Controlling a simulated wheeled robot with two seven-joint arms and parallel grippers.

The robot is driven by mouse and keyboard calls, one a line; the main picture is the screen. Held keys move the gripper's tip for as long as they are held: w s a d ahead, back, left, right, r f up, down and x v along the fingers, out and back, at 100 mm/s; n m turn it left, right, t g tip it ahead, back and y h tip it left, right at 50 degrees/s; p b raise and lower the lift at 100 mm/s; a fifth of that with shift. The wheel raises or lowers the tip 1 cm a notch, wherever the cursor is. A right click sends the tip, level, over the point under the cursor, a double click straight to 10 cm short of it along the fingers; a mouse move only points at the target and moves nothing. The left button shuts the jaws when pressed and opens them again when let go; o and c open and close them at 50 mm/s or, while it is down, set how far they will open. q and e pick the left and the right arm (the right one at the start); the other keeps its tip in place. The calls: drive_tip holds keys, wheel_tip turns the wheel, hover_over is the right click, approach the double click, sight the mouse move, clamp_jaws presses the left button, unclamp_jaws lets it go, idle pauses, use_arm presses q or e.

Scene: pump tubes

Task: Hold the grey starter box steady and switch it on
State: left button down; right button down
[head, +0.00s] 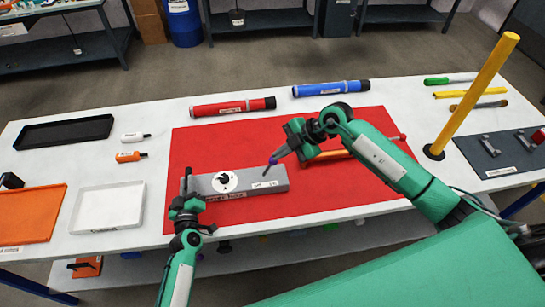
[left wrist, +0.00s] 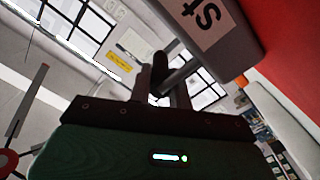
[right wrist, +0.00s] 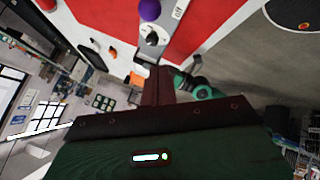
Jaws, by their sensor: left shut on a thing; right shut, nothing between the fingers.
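The grey starter box (head: 246,181) lies on the red mat. It has a white dial with a black knob (head: 224,181), and a purple-tipped lever (head: 272,161) stands at its right part. My left gripper (head: 187,190) is at the box's left end, shut on a grey bar of the box. The left wrist view shows this bar (left wrist: 176,78) between the fingers. My right gripper (head: 280,154) is shut and empty, close beside the purple tip. I cannot tell whether they touch. In the right wrist view the purple tip (right wrist: 149,10) is near an "Off" label.
A red tube (head: 232,107) and a blue tube (head: 331,88) lie behind the mat (head: 330,190). An orange bar lies under my right arm. A yellow post (head: 472,95) stands at right. White (head: 107,206) and black (head: 64,132) trays are at left. The mat's front right is clear.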

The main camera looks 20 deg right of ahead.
drive_tip(key=v, duration=0.6)
drive_tip(key=shift+d+f, duration=0.3)
drive_tip(key=shift+d, duration=0.1)
use_arm(q)
drive_tip(key=c, duration=1.2)
unclamp_jaws()
drive_tip(key=shift+s, duration=0.1)
